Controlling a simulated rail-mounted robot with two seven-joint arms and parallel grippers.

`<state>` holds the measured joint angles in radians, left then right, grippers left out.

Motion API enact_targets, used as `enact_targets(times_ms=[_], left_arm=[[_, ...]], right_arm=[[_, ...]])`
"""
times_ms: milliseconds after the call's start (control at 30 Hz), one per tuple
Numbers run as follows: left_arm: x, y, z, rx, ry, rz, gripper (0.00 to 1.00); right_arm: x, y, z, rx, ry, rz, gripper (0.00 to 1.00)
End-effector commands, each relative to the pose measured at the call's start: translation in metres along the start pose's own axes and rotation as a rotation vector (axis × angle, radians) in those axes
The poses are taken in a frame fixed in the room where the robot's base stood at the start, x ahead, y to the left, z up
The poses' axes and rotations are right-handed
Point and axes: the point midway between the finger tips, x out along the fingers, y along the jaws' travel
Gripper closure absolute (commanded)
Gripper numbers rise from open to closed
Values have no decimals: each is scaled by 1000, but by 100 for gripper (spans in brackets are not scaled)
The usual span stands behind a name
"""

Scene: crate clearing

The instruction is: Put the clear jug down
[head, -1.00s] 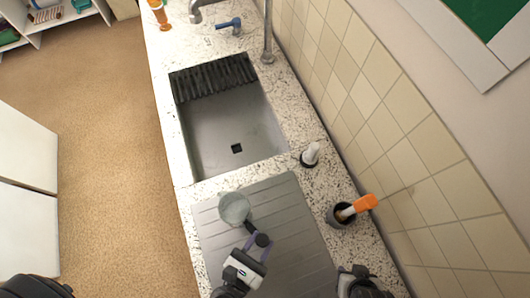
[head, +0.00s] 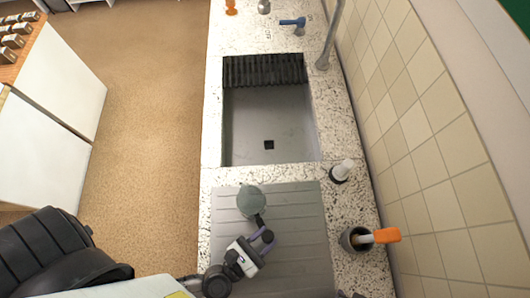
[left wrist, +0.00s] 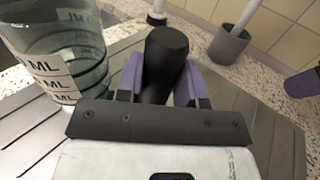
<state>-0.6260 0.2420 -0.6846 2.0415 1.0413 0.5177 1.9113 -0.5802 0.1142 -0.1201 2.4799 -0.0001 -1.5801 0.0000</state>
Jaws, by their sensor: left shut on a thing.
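The clear jug (head: 251,200) is a see-through greenish vessel with a black handle. It is over the far part of the grey ribbed drainboard (head: 300,215), upright as far as I can tell. In the left wrist view the jug (left wrist: 60,50) shows ML markings on its side. My left gripper (head: 265,241) is shut on the black handle (left wrist: 165,65), purple fingers on both sides of it. The jug's base is partly hidden, so I cannot tell whether it touches the board.
The sink (head: 268,120) lies beyond the drainboard. The drainboard's right part is clear.

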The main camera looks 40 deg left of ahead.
Motion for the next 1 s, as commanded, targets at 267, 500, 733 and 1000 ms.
enact_targets(times_ms=[267, 500, 733, 1000], left_arm=[[0, 0, -3, 0, 0, 0, 52], [0, 0, -3, 0, 0, 0, 40], [0, 0, 3, -1, 1, 0, 40], [-46, 0, -3, 0, 5, -4, 40]], right_arm=[[3, 0, 1, -1, -1, 1, 57], [3, 2, 2, -8, -2, 6, 57], [-3, 3, 0, -10, -2, 8, 57], [13, 2, 4, -8, 0, 6, 57]])
